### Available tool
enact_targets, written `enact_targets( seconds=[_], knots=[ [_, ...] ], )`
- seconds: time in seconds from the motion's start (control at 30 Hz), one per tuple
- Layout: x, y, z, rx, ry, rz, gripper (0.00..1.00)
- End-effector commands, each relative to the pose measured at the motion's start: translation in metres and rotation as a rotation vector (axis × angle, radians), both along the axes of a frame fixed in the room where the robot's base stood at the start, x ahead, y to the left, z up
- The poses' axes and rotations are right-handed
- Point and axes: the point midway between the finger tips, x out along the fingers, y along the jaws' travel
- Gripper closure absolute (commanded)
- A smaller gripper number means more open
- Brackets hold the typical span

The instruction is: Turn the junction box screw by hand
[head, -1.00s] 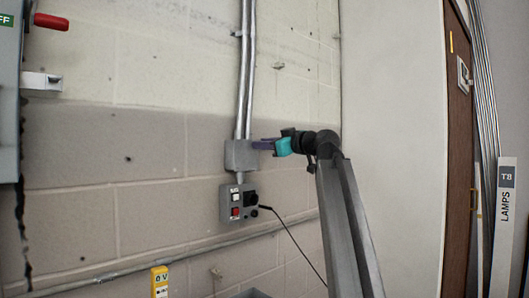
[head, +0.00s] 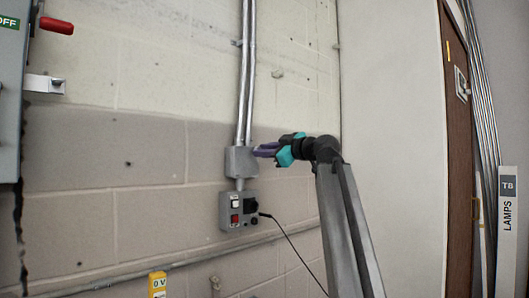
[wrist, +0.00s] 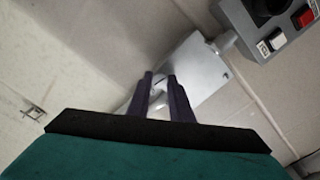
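The grey junction box (head: 241,161) is fixed to the wall at the lower end of two metal conduits. In the wrist view the box (wrist: 205,68) shows its pale cover just beyond the fingertips. My gripper (head: 256,151) is at the box's right side, its purple fingers pointing left at it. In the wrist view my gripper (wrist: 160,76) has its fingers apart with a visible gap. A small dark mark, possibly the screw, shows between the tips. I cannot tell whether the fingers touch it.
A control box (head: 237,211) with a white and a red switch hangs just below, a black cable running from it. A grey cabinet (head: 10,95) with a red handle stands at the far left. A yellow meter (head: 157,284) is at the bottom.

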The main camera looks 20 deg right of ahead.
Motion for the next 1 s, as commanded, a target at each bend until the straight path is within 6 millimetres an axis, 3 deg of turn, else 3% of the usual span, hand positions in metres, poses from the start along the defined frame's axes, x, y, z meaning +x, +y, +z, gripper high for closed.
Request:
enact_targets(
  seconds=[0.03,0.1,0.57,0.77,1.0],
  knots=[
    [0.001,0.0,0.0,0.0,-0.001,-0.001,0.74],
    [0.0,0.0,0.0,0.001,0.0,-0.001,0.62],
    [-0.004,-0.002,0.0,0.001,0.0,-0.001,0.62],
    [-0.021,-0.009,0.0,0.001,0.0,-0.003,0.62],
    [-0.054,-0.022,0.0,0.001,-0.001,-0.004,0.62]
  ],
)
